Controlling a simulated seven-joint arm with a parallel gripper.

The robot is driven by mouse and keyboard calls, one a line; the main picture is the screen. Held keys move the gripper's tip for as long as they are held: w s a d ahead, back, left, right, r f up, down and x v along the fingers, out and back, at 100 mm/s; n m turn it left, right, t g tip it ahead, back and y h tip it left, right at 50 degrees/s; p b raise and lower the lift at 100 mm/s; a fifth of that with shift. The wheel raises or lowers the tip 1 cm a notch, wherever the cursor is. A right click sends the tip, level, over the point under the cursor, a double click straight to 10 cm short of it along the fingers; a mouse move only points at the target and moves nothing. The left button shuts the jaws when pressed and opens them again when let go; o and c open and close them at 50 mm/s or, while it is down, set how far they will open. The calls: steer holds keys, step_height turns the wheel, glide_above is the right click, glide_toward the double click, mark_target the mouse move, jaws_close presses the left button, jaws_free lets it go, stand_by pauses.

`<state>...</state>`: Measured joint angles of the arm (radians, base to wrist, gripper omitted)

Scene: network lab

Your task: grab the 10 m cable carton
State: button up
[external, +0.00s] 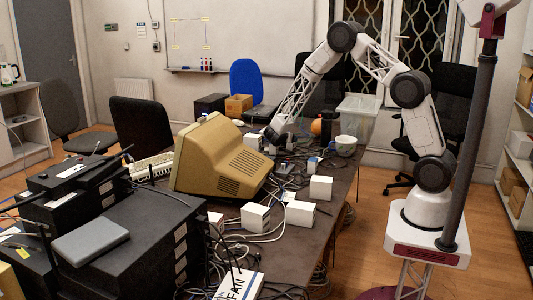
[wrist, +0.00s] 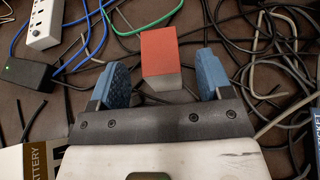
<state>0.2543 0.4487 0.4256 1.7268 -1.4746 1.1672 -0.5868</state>
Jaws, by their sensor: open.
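My gripper (wrist: 161,66) is open, with its two blue finger pads apart. A small carton with a red top and a greyish side (wrist: 168,58) lies ahead of and between the fingers in the wrist view. I see no readable label on it, so I cannot tell whether it is the 10 m cable carton. The fingers do not appear to be closed on it. In the external view my gripper (external: 272,136) is low over the far part of the table, behind the monitor; its fingertips are hard to make out there.
Cables lie tangled around the red-topped carton. A white power strip (wrist: 42,22) and black adapter (wrist: 27,73) are at left. A carton marked "BATTERY" (wrist: 35,158) is at lower left. White cartons (external: 320,187) and a beige monitor (external: 222,157) stand on the table.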

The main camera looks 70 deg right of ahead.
steer(key=shift+x, duration=2.35)
steer(key=c, duration=1.2)
steer(key=shift+o, duration=0.2)
steer(key=shift+r, duration=0.75)
steer(key=shift+s+a+r, duration=0.15)
steer(key=shift+s+r, duration=0.05)
steer(key=shift+r, duration=0.35)
steer(key=shift+s+a+r, duration=0.1)
steer(key=shift+s+r, duration=0.15)
steer(key=shift+r, duration=0.25)
steer(key=s+a+r, duration=0.1)
steer(key=s+a, duration=0.6)
steer(key=s, duration=0.6)
steer(key=shift+r, duration=0.2)
steer(key=shift+s, duration=0.15)
